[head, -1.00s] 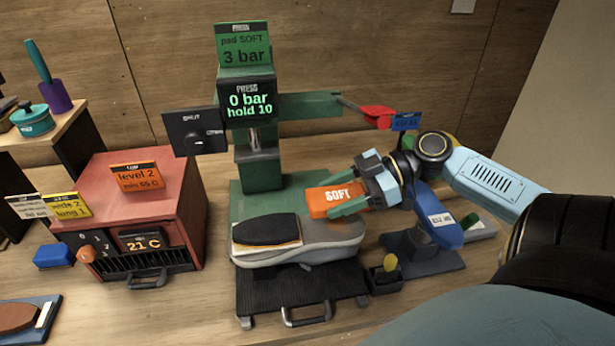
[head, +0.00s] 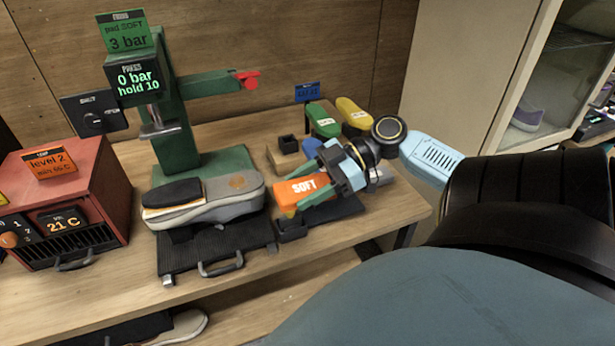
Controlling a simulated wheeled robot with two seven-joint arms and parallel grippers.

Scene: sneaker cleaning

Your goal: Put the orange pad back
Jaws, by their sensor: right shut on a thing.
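The orange pad (head: 296,190), marked SOFT, is in the jaws of my right gripper (head: 316,194) in the head view. The gripper is shut on it and holds it above the dark stand (head: 343,210) on the right of the bench, to the right of the shoe. A green pad (head: 323,121) and a yellow pad (head: 354,113) stand behind the gripper. Part of a blue object (head: 311,146) shows beside the gripper, mostly hidden by it. My left gripper does not show.
A red heater box (head: 95,200) stands at the left. A small dark holder (head: 292,230) sits below the pad. The bench's right edge is near the stand.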

